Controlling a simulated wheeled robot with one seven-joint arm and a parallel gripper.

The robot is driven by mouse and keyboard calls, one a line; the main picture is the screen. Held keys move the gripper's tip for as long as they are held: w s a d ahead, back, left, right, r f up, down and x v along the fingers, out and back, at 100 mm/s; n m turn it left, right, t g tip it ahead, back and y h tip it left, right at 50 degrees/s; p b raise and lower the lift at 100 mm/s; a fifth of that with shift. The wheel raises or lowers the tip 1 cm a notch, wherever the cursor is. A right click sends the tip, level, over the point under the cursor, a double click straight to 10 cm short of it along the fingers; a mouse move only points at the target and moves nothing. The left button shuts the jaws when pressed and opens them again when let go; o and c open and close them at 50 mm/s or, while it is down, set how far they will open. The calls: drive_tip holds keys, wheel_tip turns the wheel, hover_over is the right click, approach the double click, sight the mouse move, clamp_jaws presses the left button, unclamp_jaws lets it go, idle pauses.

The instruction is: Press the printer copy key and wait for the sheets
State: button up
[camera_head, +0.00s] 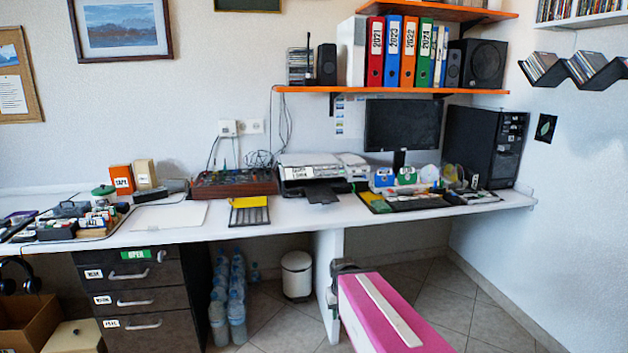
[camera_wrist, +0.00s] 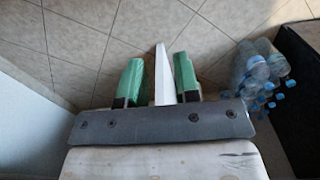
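The printer (camera_head: 312,172) is a grey and black machine on the white desk, towards the back, with a dark tray sticking out at its front. A white label is on its front; the copy key is too small to make out. No sheets can be told apart in the tray. My gripper (camera_head: 345,265) is below the desk's front edge, lower and nearer than the printer, at the end of my pink arm. In the wrist view my gripper (camera_wrist: 157,82) has its two green fingers apart, with a white upright panel showing between them. I cannot tell whether they touch it.
The white desk (camera_head: 285,222) has a panel leg (camera_head: 328,275) beside my gripper. Water bottles (camera_head: 230,295) and a white bin (camera_head: 297,275) stand under it. An orange shelf (camera_head: 300,89) hangs above.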

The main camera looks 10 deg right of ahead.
drive_tip(key=shift+d, duration=0.3)
clamp_jaws()
